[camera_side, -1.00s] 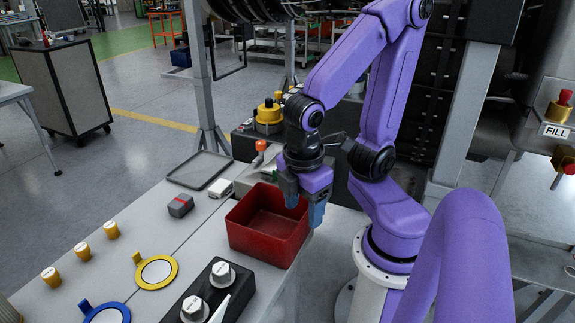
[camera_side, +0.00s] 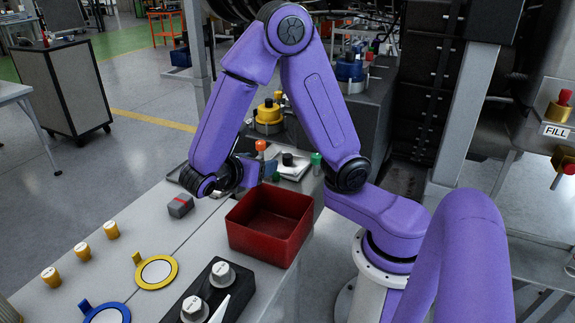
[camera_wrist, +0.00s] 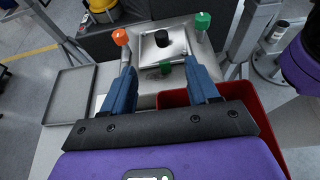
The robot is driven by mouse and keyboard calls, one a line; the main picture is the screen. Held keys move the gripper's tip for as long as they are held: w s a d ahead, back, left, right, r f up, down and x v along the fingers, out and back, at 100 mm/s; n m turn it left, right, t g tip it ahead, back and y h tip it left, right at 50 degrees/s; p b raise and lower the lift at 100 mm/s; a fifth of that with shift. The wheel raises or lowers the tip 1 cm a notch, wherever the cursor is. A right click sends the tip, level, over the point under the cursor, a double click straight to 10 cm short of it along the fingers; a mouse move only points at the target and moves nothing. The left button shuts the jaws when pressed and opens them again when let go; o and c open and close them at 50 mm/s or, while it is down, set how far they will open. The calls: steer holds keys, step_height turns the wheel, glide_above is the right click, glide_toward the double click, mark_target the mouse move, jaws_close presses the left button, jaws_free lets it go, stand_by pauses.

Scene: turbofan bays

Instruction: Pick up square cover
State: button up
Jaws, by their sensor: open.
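The square cover (camera_wrist: 152,52), a pale metal plate with a black knob (camera_wrist: 163,38) on top, lies ahead of my gripper in the wrist view. In the side view the cover (camera_side: 294,168) sits behind the red bin, partly hidden by my gripper. My gripper (camera_wrist: 161,66) is open and empty. Its two blue fingers are spread and point toward the cover's near side. In the side view my gripper (camera_side: 268,170) reaches sideways to the right, just left of the cover. I cannot tell whether it touches anything.
A red bin (camera_side: 244,240) stands on the bench in front. An empty grey tray (camera_wrist: 69,98) is at left.

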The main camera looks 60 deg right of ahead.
mark_target(287, 156)
steer(key=x, duration=1.5)
steer(key=shift+s+d+f, duration=0.1)
steer(key=shift+f, duration=0.1)
jaws_close()
